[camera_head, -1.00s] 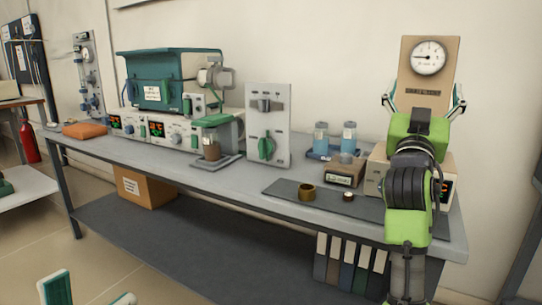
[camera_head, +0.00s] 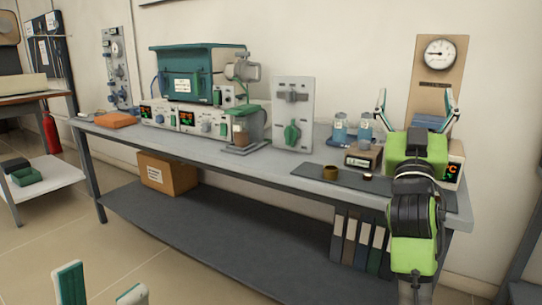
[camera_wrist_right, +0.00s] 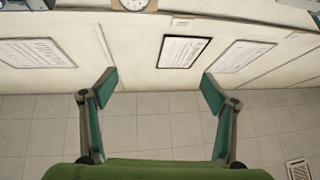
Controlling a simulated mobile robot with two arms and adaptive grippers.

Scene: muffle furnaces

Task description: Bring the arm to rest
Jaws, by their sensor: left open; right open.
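My right arm rises at the right of the head view, in front of the bench's right end. Its right gripper (camera_head: 418,103) is open and empty, with its fingers spread in front of the gauge panel. In the right wrist view the right gripper (camera_wrist_right: 157,92) also shows wide open, with only wall and floor tiles between the fingers. My left gripper (camera_head: 100,283) shows at the bottom left of the head view. It is open and empty, away from the bench; the rest of that arm is out of view.
The bench (camera_head: 262,163) carries a green furnace (camera_head: 184,75), a switch panel (camera_head: 293,118), blue-liquid bottles (camera_head: 340,132), a brass cup (camera_head: 330,173) and an orange cloth (camera_head: 116,120). The gauge board (camera_head: 437,80) stands behind my right gripper. A cardboard box (camera_head: 168,174) sits on the lower shelf.

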